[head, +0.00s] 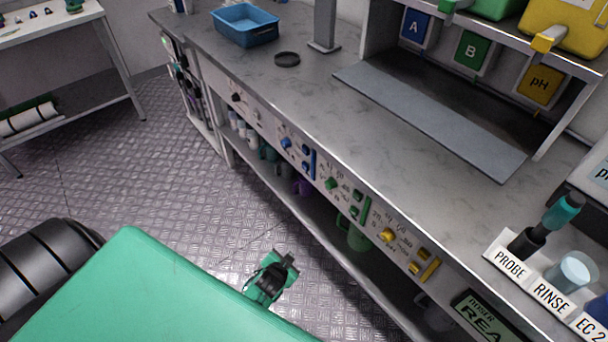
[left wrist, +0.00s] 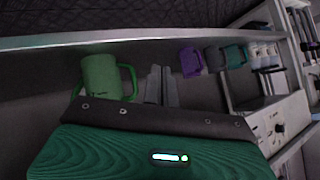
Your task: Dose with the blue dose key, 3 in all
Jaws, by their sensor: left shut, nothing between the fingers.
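The blue dosing controls are on the front panel of the bench in the head view: a round blue knob (head: 286,143), small blue keys (head: 305,148) and a tall blue bar (head: 313,164). Which of these is the dose key is too small to tell. My left gripper (head: 285,261) is in front of and below the panel, over the floor, apart from all the controls. Its fingers also show in the left wrist view (left wrist: 161,84), close together, with nothing between them. My right gripper is not in view.
Green controls (head: 330,183) and yellow controls (head: 388,235) sit along the same panel to the right. Below is a shelf with a green mug (left wrist: 100,76) and a purple mug (left wrist: 190,62). A blue tray (head: 245,24) stands on the bench. The floor before the bench is clear.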

